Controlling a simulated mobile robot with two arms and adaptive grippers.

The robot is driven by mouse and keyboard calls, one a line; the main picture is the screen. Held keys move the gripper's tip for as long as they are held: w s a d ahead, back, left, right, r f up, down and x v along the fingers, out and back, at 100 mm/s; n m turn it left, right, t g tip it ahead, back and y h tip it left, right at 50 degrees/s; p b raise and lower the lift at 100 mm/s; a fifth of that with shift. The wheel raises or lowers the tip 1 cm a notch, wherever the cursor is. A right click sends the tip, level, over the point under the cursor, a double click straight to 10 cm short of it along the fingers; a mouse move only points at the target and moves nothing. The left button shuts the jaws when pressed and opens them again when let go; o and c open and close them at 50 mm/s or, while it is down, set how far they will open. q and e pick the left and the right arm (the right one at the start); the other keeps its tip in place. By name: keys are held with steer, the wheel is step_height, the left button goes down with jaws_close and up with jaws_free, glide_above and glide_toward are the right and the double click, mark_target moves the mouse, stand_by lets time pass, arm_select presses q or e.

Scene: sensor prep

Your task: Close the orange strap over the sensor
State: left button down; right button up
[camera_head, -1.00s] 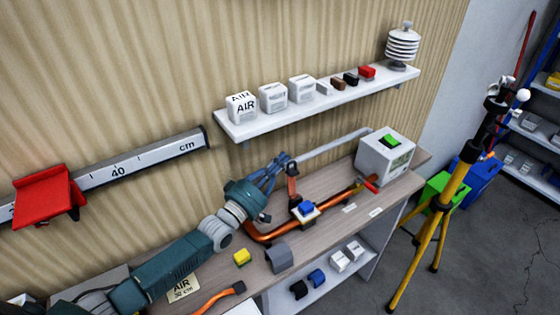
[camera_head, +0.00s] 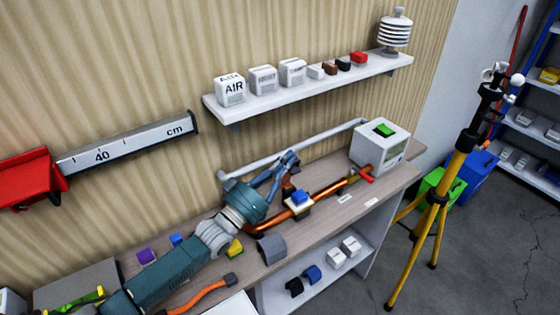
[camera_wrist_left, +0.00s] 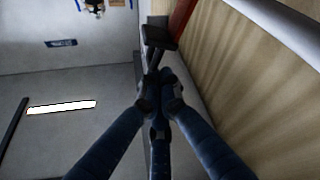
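The sensor (camera_head: 299,197) is a small blue block on a white base, seated on the copper pipe (camera_head: 330,189) on the bench. The orange strap (camera_head: 287,182) stands up behind the sensor, not lying over it. My left gripper (camera_head: 289,158) is at the strap's upper end, which its blue fingers partly hide. In the left wrist view my left gripper (camera_wrist_left: 160,88) has its fingertips drawn together. A dark square tab on a thin stem (camera_wrist_left: 158,37) shows just beyond them. Whether the fingertips touch the strap is unclear. My right gripper is in neither view.
A loose orange strap (camera_head: 202,293) with a dark end lies at the bench front. A grey curved cover (camera_head: 271,248) and a yellow block (camera_head: 235,247) lie near my arm. A white box (camera_head: 380,146) with a green top stands right. A shelf (camera_head: 310,85) hangs above.

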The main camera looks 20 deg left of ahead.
arm_select(q)
steer(key=s+d+f+m+g+h+b, duration=0.1)
steer(key=s+d+m+h+b, duration=0.1)
steer(key=m, duration=0.5)
steer(key=s+d+f+m+g+h+b, duration=0.2)
steer(key=d+m+h+b, duration=0.1)
steer(key=m, duration=0.4)
steer(key=shift+s+d+f+h+b, duration=0.2)
steer(key=shift+h+b, duration=0.3)
steer(key=shift+b, duration=0.7)
